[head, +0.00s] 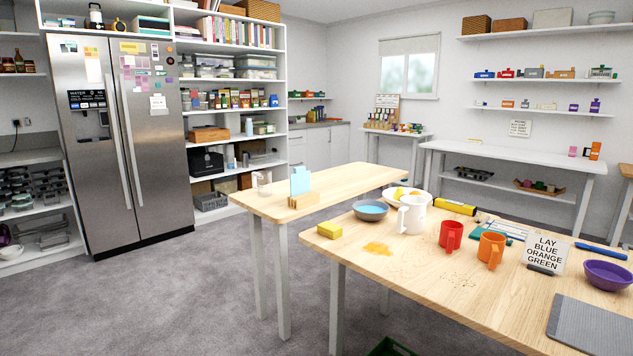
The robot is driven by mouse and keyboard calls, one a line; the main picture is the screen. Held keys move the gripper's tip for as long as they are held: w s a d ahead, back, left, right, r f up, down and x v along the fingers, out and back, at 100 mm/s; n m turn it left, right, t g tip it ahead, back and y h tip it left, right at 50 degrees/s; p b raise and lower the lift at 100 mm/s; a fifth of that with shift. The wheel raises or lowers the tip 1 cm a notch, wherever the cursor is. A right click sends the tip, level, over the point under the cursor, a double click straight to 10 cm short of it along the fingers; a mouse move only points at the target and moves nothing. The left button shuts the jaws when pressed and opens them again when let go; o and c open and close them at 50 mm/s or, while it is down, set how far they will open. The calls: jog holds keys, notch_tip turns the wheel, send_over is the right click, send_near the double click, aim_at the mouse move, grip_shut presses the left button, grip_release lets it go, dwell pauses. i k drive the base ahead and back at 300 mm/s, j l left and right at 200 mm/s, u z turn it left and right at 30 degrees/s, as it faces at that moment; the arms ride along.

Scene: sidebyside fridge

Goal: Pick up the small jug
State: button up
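A white jug (413,215) with a handle on its left side stands upright on the near wooden table (400,277). It is between a grey-blue bowl (370,210) with blue contents and a red mug (450,236). A smaller pale, clear-looking vessel (262,183) stands at the left end of the farther wooden table (335,181); it is too small to tell whether it is a jug. My gripper is not in view.
An orange mug (491,250), a sign (544,253), a purple bowl (607,275), a yellow sponge (332,230) and an orange spill (377,248) are on the near table. A wooden holder with blue cards (301,181) is beside the small vessel. The floor (190,290) at left is clear.

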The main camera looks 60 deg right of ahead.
aim_at(264, 178)
jog(key=z, duration=1.05)
jog(key=i+j+z, duration=0.3)
jog(key=i+j, duration=0.6)
jog(key=i, duration=0.2)
jog(key=i+j+z, duration=0.25)
jog(key=i+j, duration=0.75)
jog(key=j, duration=0.2)
jog(key=i+j, duration=0.1)
jog(key=i, duration=0.45)
